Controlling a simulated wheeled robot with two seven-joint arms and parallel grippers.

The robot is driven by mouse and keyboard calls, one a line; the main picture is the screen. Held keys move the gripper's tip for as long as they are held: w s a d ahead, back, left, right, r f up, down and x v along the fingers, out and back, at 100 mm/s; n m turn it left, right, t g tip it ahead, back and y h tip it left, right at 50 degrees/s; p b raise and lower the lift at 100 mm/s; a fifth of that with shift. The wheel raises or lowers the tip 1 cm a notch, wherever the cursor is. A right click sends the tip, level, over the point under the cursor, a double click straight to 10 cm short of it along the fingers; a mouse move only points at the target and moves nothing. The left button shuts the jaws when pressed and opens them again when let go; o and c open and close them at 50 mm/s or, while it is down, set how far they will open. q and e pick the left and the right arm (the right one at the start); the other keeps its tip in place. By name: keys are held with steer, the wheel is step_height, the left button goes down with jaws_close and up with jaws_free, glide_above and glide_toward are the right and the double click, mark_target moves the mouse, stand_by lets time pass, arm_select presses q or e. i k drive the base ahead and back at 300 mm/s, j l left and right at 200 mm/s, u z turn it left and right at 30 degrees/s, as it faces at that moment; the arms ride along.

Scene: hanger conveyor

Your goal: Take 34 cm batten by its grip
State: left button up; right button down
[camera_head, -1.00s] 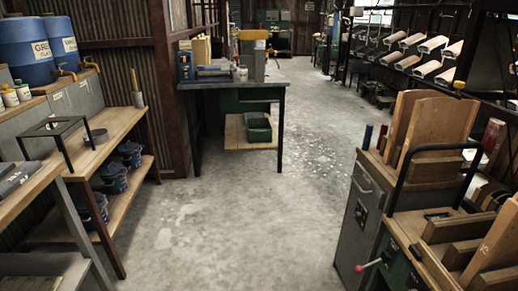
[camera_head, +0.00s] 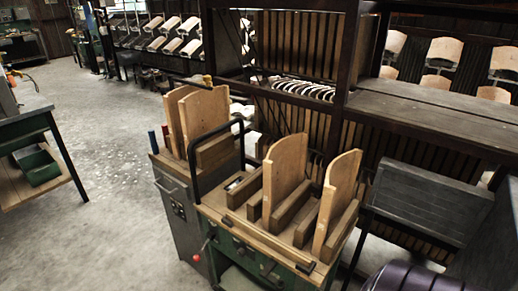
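I cannot make out which thing is the 34 cm batten, and no length mark is legible. Upright wooden boards with rounded tops, one near the middle (camera_head: 285,170) and one at the right (camera_head: 338,200), stand between wooden blocks (camera_head: 292,208) on a green cart (camera_head: 245,252). Further wooden boards (camera_head: 205,115) stand behind, above a grey cabinet (camera_head: 178,210). Neither of my grippers is in view.
A dark shelf rack (camera_head: 430,110) stands behind the cart. A grey slatted bench (camera_head: 425,205) and a dark purple ridged object (camera_head: 415,278) are at the right. A table with a green bin (camera_head: 36,165) is at the left. The floor (camera_head: 105,190) between is clear.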

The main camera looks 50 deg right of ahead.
mark_target(289, 253)
steer(key=z, duration=1.45)
steer(key=i+j, duration=0.1)
steer(key=j+z, duration=0.05)
